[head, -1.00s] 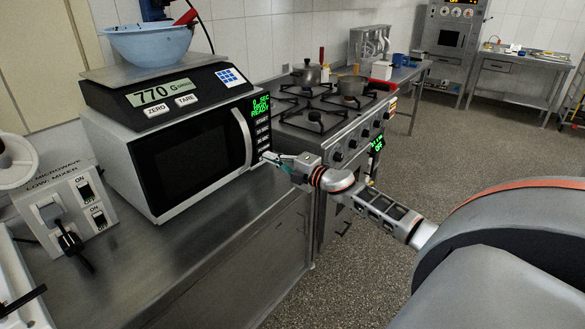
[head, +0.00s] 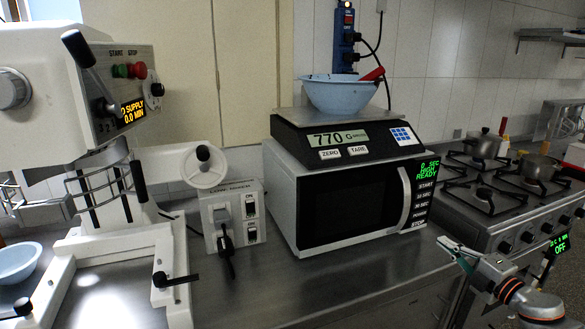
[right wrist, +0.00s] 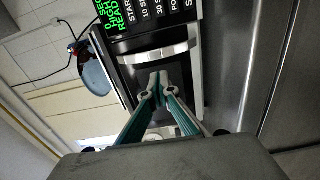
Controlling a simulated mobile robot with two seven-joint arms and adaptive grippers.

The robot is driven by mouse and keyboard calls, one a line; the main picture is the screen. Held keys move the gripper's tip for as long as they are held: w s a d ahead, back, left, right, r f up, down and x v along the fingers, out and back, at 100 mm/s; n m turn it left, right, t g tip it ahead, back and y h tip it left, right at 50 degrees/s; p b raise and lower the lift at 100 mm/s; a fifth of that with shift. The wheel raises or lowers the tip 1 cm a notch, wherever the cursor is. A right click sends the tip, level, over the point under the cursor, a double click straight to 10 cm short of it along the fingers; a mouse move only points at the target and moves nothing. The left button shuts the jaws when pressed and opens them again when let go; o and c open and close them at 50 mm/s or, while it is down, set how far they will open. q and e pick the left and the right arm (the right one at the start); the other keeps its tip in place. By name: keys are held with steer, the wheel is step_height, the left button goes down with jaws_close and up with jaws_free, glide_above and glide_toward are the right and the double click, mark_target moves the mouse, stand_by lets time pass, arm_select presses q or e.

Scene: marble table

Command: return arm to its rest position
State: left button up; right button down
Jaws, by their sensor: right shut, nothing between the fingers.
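My right gripper (head: 447,248) shows at the lower right of the head view, in front of the counter's edge by the microwave's right end. In the right wrist view its teal fingers (right wrist: 162,88) are together and empty. They overlap the microwave door below its handle (right wrist: 158,52); I cannot tell the gap from this view. In the head view the microwave (head: 290,213) is closed, with a lit green display. My left gripper is not in view.
A scale (head: 290,140) reading 770 sits on the microwave, with a light blue bowl (head: 340,97) on it. A small mixer control box (head: 263,225) and large mixer (head: 40,90) stand left. A stove (head: 480,225) with pots is right. The front steel counter (head: 300,300) has bare room.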

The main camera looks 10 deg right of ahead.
steer(key=s+a+f+m+g+h, duration=0.1)
steer(key=s+a+f+m+g, duration=0.1)
steer(key=s+a+f+m, duration=0.55)
steer(key=s+a+f+m+g+h, duration=0.1)
steer(key=s+a+f+m, duration=0.1)
steer(key=s+a+f, duration=0.9)
steer(key=s+a+f+m+g+y, duration=0.1)
steer(key=s+a+f+m+g, duration=0.2)
steer(key=s+a+f+m, duration=0.3)
steer(key=s+a+f, duration=0.4)
steer(key=a+f, duration=0.1)
steer(key=a, duration=0.2)
steer(key=shift+a+f+g, duration=0.2)
steer(key=shift+f+g, duration=0.1)
steer(key=shift+g, duration=0.1)
steer(key=shift+s+d+m, duration=0.1)
steer(key=shift+s+m, duration=0.05)
steer(key=shift+m, duration=0.1)
